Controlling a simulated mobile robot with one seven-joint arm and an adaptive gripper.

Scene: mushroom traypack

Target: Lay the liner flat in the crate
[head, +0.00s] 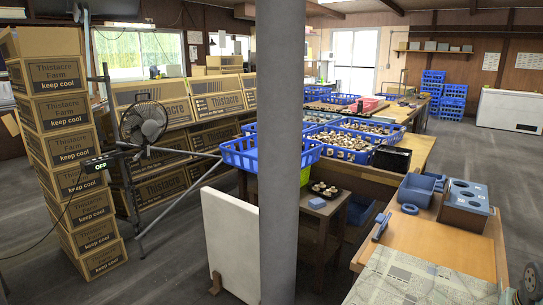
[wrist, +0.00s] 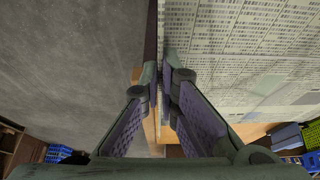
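A pale printed sheet (head: 420,283), which looks like the liner, lies on the wooden table at the lower right of the head view. Its printed surface (wrist: 235,45) fills the upper right of the wrist view. My gripper (wrist: 161,68) is at the sheet's left edge in the wrist view, its fingertips close together. I cannot tell whether the edge is pinched between them. In the head view only part of my gripper shows in the bottom right corner. A blue crate (head: 240,158) stands mid-scene, partly behind a grey post; I cannot tell whether it is the task's crate.
The grey post (head: 281,150) blocks the middle of the head view. Blue crates of mushrooms (head: 345,147) stand on the benches behind.

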